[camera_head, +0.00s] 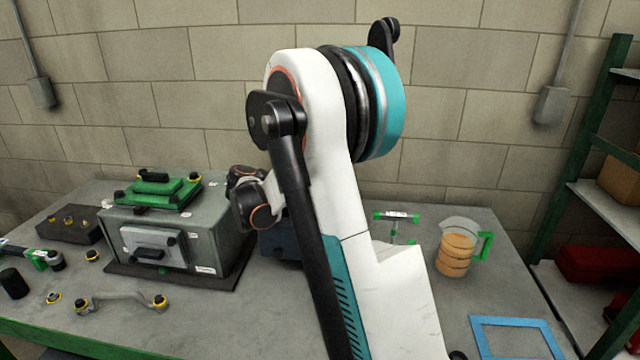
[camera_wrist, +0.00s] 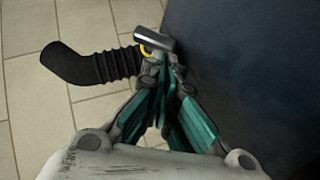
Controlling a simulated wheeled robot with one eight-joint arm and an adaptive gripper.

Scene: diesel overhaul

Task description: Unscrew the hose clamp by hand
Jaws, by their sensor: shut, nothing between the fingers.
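In the wrist view, a black corrugated hose (camera_wrist: 95,66) bends off to the left and meets the side of a dark blue block (camera_wrist: 250,60). At its right end sit a yellow ring (camera_wrist: 145,50) and a pale grey bar-shaped piece (camera_wrist: 153,41), which look like the hose clamp. My gripper (camera_wrist: 163,70) has teal-padded fingers drawn together, with the tips just below the grey piece. Whether the tips touch it I cannot tell. In the head view my arm hides the fingers and the clamp.
A workbench (camera_head: 480,300) carries a grey metal box (camera_head: 190,250) with a green part (camera_head: 160,190) on top. A clear jug (camera_head: 457,245) and a blue frame (camera_head: 512,325) are at right. A green-framed shelf (camera_head: 600,205) stands beyond. Tiled floor (camera_wrist: 30,130) lies below the hose.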

